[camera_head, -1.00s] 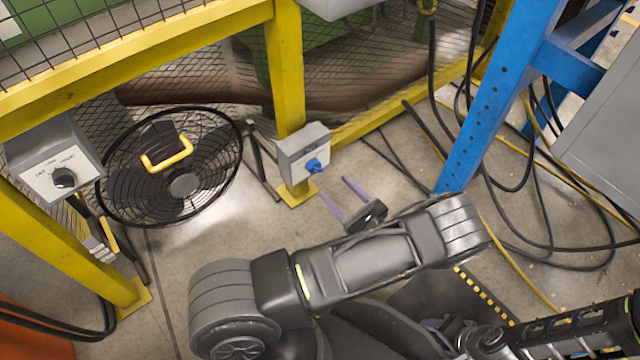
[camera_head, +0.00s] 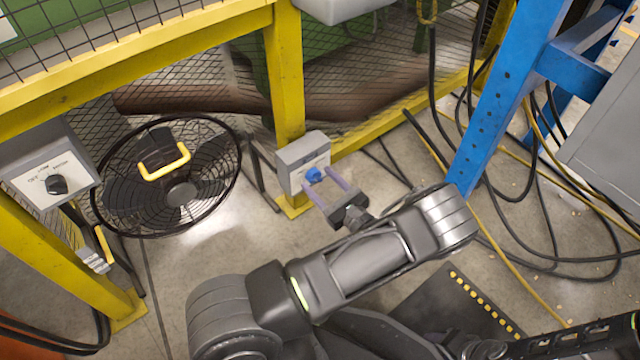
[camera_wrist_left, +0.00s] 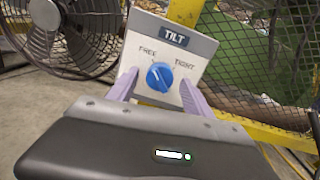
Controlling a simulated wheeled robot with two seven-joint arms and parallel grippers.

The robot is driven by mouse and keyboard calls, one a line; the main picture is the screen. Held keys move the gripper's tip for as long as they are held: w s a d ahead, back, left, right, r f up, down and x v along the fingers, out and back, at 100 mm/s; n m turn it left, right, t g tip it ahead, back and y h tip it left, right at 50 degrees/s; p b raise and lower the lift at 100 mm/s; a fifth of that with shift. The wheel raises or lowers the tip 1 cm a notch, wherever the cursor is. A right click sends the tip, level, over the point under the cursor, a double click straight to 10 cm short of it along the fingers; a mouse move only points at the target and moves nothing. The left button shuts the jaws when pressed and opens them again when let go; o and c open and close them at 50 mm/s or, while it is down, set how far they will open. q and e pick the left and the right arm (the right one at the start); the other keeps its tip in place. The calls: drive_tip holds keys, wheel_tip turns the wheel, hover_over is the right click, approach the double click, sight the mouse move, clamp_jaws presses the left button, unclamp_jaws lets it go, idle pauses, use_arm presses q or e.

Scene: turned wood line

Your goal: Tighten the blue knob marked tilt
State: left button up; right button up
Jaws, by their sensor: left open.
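The blue knob (camera_head: 315,174) sits on the front of a grey box (camera_head: 302,150) fixed to a yellow post. In the left wrist view the blue knob (camera_wrist_left: 160,76) lies under a TILT label (camera_wrist_left: 174,37), between the words FREE and TIGHT. Its pale pointer mark is turned toward the FREE side. My left gripper (camera_head: 326,187) is open, its two purple fingers reaching toward the box. In the left wrist view the fingers stand on either side of the knob, apart from it. Whether the fingertips touch the panel I cannot tell. My right gripper is not clearly seen.
A second grey box with a black knob (camera_head: 56,184) hangs on the yellow frame at left. A black fan (camera_head: 182,193) stands between the posts. A blue upright (camera_head: 500,100) and loose cables are at right. Bare floor lies below the box.

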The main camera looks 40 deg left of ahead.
use_arm(q)
drive_tip(key=shift+a, duration=0.2)
drive_tip(key=shift+c, duration=0.2)
clamp_jaws()
idle(0.4)
